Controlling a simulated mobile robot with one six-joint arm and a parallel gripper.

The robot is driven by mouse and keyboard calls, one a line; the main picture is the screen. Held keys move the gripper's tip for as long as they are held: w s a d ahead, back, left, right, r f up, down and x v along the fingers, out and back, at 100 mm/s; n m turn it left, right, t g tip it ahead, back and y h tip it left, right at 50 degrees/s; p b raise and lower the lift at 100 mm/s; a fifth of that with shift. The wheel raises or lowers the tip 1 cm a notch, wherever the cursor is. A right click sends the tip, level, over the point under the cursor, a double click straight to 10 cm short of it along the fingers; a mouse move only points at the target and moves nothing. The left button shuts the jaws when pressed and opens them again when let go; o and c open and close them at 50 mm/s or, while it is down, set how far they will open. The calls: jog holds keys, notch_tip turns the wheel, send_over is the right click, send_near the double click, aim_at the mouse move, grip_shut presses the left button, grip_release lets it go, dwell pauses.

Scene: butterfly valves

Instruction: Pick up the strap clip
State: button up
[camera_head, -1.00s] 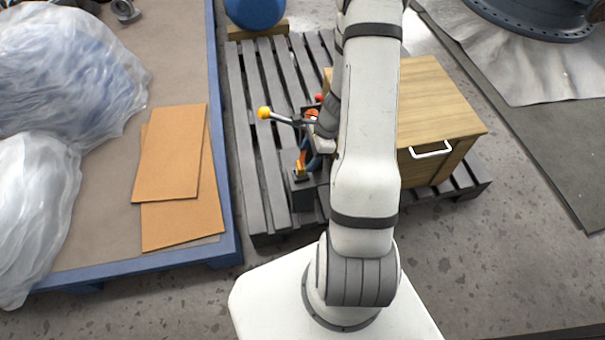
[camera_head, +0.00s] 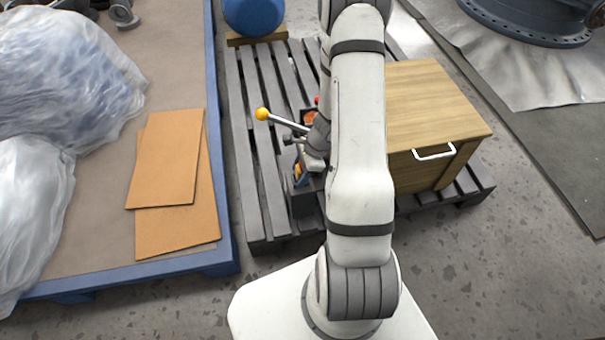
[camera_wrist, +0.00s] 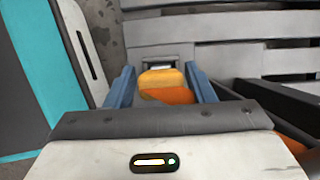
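In the wrist view a yellow and orange piece (camera_wrist: 163,80), which looks like the strap clip, lies between the two blue fingers of my gripper (camera_wrist: 162,86). The fingers stand apart, one on each side of it, with little or no visible gap. I cannot tell whether they touch it. My wrist hides most of the box there.
A metal lever with a yellow knob (camera_head: 262,114) rises close to my wrist. Brown sheets (camera_head: 178,190) lie left.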

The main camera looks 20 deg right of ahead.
jog(key=c, duration=0.9)
